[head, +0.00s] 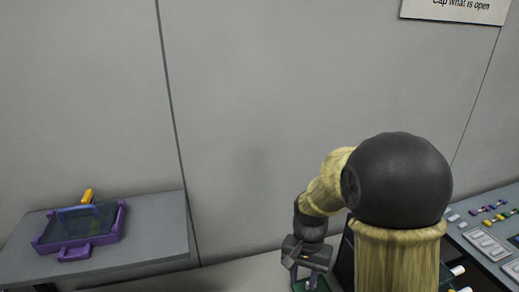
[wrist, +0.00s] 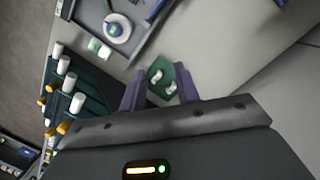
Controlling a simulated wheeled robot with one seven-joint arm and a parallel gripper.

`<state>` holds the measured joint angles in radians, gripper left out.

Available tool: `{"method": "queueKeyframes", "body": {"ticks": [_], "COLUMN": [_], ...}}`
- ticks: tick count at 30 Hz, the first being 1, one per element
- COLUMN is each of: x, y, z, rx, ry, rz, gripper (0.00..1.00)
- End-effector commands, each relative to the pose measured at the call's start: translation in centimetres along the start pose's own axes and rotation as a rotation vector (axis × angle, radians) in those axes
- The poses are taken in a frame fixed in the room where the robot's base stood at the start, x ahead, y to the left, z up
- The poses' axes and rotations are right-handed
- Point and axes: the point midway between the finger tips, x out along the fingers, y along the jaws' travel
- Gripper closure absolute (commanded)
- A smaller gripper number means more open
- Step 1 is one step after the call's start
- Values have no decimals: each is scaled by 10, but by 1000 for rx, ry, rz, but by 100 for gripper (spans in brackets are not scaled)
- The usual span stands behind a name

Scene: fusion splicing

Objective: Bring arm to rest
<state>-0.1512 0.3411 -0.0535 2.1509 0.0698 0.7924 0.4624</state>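My arm rises in the head view, with a dark round joint and straw-coloured links. My gripper (head: 305,282) hangs at the low middle of that view, its fingers partly cut off by the bottom edge. In the wrist view my gripper (wrist: 159,72) has its two purple fingers spread apart. A small green piece with white parts (wrist: 160,82) shows between the fingers. It looks to lie beyond them, with no clear contact, though its depth is hard to judge.
A purple tray (head: 80,230) with a dark clear cover is on the grey shelf (head: 150,243) at left. Dark racks with white-capped items (wrist: 77,102) stand left in the wrist view. A grey tray (wrist: 153,38) holds a white round item (wrist: 116,27). A bench with small parts (head: 487,243) is at right.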

Motion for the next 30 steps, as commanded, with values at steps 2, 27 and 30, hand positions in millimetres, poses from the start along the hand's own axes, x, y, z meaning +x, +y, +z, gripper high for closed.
{"method": "queueKeyframes", "body": {"ticks": [2, 27, 30], "x": [-6, -15, -15], "y": [19, 68, 68], "z": [10, 44, 44], "rx": [-85, -414, -413], "ry": [79, 374, 374], "rz": [-33, -60, -60], "gripper": [68, 68, 68]}}
